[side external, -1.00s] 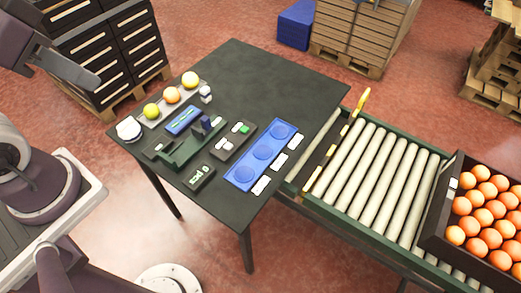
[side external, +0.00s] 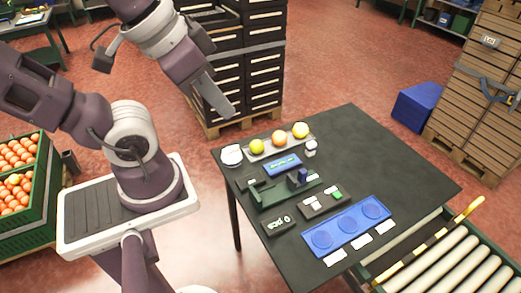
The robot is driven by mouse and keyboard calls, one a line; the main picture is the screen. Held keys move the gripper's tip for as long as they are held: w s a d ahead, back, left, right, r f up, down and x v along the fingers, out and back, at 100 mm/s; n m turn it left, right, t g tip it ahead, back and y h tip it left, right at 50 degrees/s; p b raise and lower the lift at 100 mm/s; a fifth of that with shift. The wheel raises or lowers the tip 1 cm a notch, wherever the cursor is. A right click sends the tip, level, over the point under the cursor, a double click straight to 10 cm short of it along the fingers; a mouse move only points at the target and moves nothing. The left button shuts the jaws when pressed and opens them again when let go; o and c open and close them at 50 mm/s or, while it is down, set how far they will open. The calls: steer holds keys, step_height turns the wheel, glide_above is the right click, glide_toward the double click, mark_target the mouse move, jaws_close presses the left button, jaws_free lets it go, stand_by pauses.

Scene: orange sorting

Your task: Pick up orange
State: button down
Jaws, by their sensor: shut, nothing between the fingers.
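Three round fruits stand in a row on a pale tray (side external: 267,149) at the back left of the dark table. My gripper (side external: 222,106) is shut and empty. It hangs in front of the dark drawer cabinet, up and to the left of the fruits in the picture, and touches none of them.
The table's back right is clear. A roller conveyor (side external: 445,268) adjoins it. Crates of oranges (side external: 17,196) stand at left.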

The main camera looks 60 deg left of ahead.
steer(key=c, duration=2.1)
jaws_free()
steer(key=o, duration=1)
steer(key=w+a+f+n+g, duration=0.1)
steer(key=w+a+f+n, duration=0.25)
steer(key=w, duration=0.55)
steer(key=n+g, duration=0.2)
steer(key=n, duration=1.3)
glide_above(255, 142)
steer(key=s+d, duration=0.1)
steer(key=s+x, duration=0.2)
steer(key=x, duration=0.6)
steer(key=s+f+x, duration=0.1)
steer(key=s+x, duration=0.1)
steer(key=x, duration=0.7)
steer(key=s+x, duration=0.2)
steer(key=x, duration=0.7)
steer(key=shift+f, duration=0.2)
steer(key=x, duration=0.7)
steer(key=shift+s+a+f, duration=0.1)
steer(key=shift+a+f, duration=0.1)
steer(key=shift+a, duration=0.2)
